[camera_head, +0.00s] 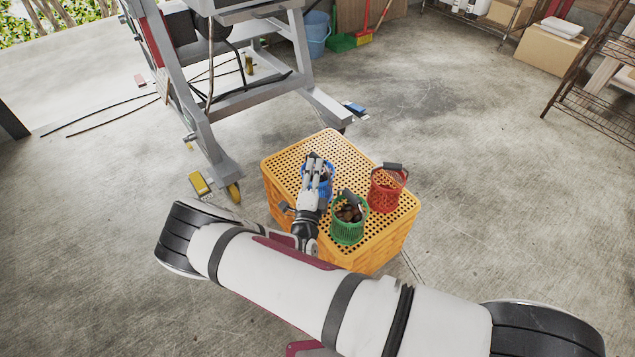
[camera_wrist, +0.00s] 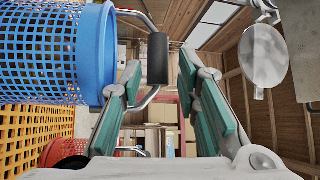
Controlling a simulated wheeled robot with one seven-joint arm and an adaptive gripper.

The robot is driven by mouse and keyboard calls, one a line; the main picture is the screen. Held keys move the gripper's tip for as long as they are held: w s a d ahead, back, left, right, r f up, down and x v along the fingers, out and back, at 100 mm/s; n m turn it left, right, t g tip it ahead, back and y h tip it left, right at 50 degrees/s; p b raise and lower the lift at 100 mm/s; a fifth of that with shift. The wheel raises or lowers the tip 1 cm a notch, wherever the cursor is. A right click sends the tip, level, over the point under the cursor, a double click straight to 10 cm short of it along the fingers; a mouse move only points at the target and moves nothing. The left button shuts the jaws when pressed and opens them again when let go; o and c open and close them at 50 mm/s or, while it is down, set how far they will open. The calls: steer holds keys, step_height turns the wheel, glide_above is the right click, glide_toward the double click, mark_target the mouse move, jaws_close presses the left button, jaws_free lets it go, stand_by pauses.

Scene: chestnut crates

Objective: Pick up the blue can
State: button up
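The blue can (camera_wrist: 50,50) is a round mesh basket with a wire handle and a black handle grip (camera_wrist: 157,58). In the head view the blue can (camera_head: 328,188) stands on the yellow crate, partly hidden by my gripper (camera_head: 317,160). In the wrist view the can fills the upper left. My gripper (camera_wrist: 160,68) is open, with its teal-padded fingers on either side of the black handle grip. Gaps show between the grip and both fingers. I cannot tell how deep the grip lies between them.
The yellow perforated crate (camera_head: 290,157) also bears a green basket (camera_head: 348,232) with brown chestnuts and a red basket (camera_head: 383,196), both close to the right of my gripper. A grey metal frame (camera_head: 215,150) stands behind to the left. The concrete floor right of the crate is clear.

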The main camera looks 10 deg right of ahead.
steer(key=x, duration=0.1)
steer(key=b+x, duration=0.1)
steer(key=x, duration=0.1)
steer(key=shift+w+f+b, duration=0.25)
steer(key=shift+w+b, duration=0.1)
steer(key=shift+w+r, duration=0.15)
steer(key=shift+w, duration=0.35)
steer(key=shift+c, duration=0.6)
jaws_close()
steer(key=shift+r, duration=0.1)
step_height(320, 180, up, 10)
steer(key=p, duration=0.4)
